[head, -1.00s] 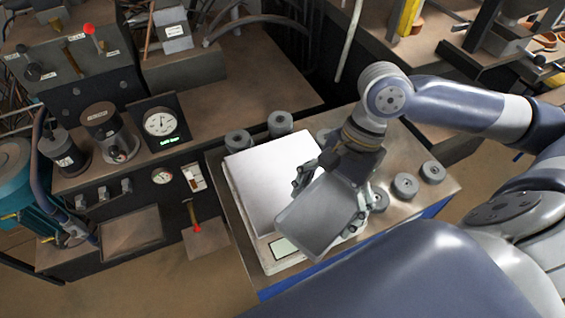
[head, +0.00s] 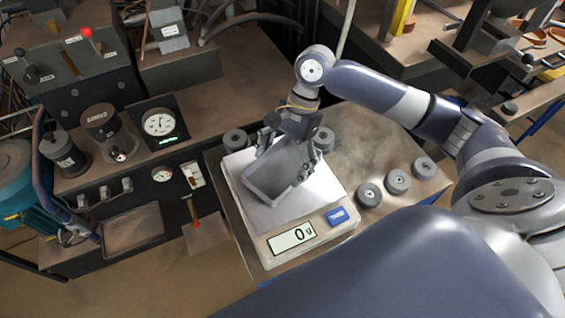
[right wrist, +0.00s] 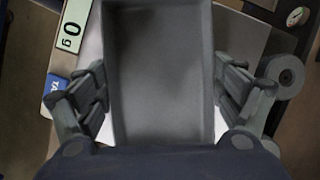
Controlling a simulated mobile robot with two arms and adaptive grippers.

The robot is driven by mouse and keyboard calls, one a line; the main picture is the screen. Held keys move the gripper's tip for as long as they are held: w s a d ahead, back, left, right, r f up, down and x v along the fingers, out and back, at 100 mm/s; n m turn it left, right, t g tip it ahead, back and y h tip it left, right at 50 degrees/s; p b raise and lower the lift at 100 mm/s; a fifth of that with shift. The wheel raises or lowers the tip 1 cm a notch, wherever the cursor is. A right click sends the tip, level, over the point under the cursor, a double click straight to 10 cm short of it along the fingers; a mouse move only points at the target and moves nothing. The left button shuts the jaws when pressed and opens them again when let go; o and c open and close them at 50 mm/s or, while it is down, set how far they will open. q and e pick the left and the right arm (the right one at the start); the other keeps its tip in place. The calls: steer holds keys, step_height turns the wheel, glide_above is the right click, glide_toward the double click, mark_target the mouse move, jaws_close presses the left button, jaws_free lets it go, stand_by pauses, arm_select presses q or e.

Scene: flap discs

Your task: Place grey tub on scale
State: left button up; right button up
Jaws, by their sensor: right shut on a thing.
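The grey tub (head: 276,176) is an open rectangular tray, held tilted above the scale's plate in the head view. My right gripper (head: 291,158) is shut on the tub, with its fingers at the tub's two sides. In the right wrist view the tub (right wrist: 160,75) looks empty and sits between the fingers of my gripper (right wrist: 160,92). The scale (head: 318,220) has a pale square plate, a display reading 0 g and a blue button. I cannot tell whether the tub touches the plate. My left gripper is not in view.
Several grey flap discs stand on the bench around the scale, such as one at the right (head: 397,182) and one behind it (head: 235,140). A dark machine console (head: 115,150) with gauges and levers stands at the left. The bench top right of the scale has free room.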

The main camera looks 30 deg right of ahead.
steer(key=shift+f, duration=0.75)
steer(key=o, duration=1)
steer(key=shift+c, duration=0.2)
steer(key=b+v, duration=0.1)
steer(key=v, duration=1.1)
steer(key=shift+b, duration=0.3)
